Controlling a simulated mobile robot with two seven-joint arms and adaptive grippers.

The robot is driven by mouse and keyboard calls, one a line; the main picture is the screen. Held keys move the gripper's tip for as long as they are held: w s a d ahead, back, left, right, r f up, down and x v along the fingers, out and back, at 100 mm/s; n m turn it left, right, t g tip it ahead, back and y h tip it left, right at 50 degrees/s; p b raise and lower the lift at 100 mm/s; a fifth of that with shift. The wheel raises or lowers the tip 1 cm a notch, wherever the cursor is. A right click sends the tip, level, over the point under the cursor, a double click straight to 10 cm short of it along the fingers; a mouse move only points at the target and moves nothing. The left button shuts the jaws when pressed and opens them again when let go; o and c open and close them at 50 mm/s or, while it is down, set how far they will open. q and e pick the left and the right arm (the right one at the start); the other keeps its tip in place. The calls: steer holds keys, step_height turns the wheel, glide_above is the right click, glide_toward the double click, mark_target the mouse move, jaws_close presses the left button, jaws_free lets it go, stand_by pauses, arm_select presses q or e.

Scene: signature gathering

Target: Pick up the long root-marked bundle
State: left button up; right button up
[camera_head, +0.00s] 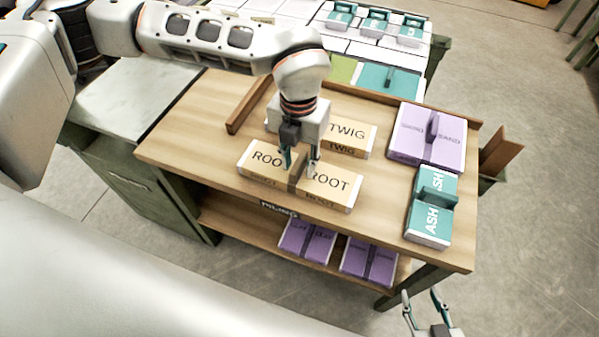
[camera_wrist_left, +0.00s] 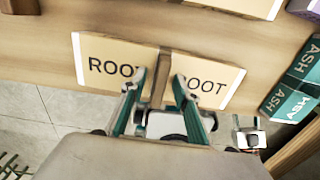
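The long ROOT bundle (camera_head: 329,188) lies flat near the front edge of the wooden table, tan on top with white ends and a dark band across its middle. It also shows in the left wrist view (camera_wrist_left: 105,62). My left gripper (camera_head: 300,162) points down over its middle. The fingers are apart, one on each side of the dark band, in the left wrist view (camera_wrist_left: 160,82) too; I cannot tell whether they touch the bundle. My right gripper (camera_head: 422,300) is open and empty, low at the bottom right, off the table.
A TWIG bundle (camera_head: 350,135) lies just behind, partly hidden by my left arm. A purple SAND bundle (camera_head: 408,138) and a teal ASH bundle (camera_head: 427,221) lie to the right. Purple bundles (camera_head: 307,240) sit on the lower shelf. A wooden rail (camera_head: 247,107) stands behind left.

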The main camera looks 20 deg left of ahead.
arm_select(q)
steer(key=shift+r, duration=0.1)
jaws_close()
